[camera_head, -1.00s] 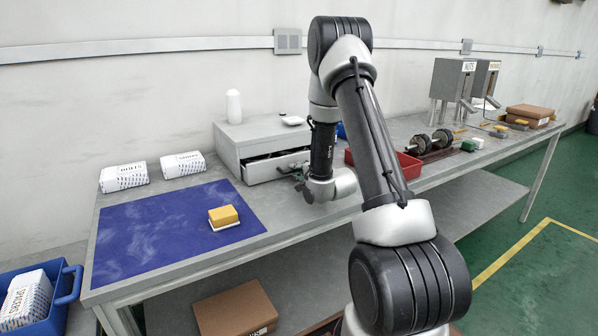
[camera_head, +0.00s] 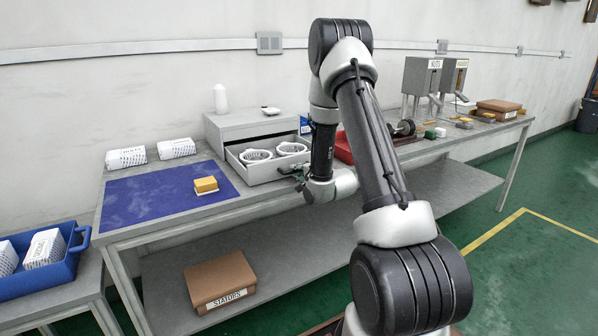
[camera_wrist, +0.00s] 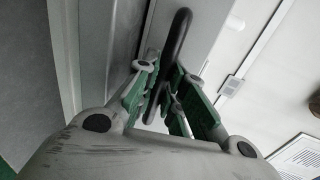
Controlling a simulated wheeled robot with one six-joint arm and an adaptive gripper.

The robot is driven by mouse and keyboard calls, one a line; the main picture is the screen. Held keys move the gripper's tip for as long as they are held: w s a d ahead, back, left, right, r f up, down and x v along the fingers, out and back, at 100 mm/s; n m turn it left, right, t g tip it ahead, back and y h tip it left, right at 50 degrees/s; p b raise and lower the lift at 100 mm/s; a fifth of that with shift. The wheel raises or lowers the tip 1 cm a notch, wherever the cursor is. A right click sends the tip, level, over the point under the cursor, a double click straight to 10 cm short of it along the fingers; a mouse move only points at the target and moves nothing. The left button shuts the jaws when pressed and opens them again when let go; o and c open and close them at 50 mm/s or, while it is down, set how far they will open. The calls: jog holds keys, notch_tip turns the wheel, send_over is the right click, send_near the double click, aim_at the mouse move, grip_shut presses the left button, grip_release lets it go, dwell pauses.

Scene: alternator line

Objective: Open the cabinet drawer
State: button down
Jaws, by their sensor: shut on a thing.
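The grey cabinet (camera_head: 240,128) stands on the workbench against the wall. Its drawer (camera_head: 262,175) is pulled out toward me, and two white ring-shaped parts (camera_head: 257,156) lie inside it. My gripper (camera_head: 299,172) is at the drawer's front, partly hidden by my own arm in the head view. In the wrist view my gripper (camera_wrist: 165,95) has its green-padded fingers shut around the dark bar handle (camera_wrist: 177,40) of the drawer front (camera_wrist: 192,55).
A blue mat (camera_head: 150,200) with a yellow block (camera_head: 206,185) lies left of the drawer. A red bin (camera_head: 343,148) stands close on the right. A white bottle (camera_head: 220,99) stands on the cabinet. A cardboard box (camera_head: 218,280) sits on the lower shelf.

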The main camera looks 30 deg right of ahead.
jog(key=shift+s, duration=0.15)
jog(key=c, duration=1.5)
grip_release()
jog(key=shift+s, duration=0.1)
jog(key=v, duration=0.7)
jog(key=shift+s, duration=0.15)
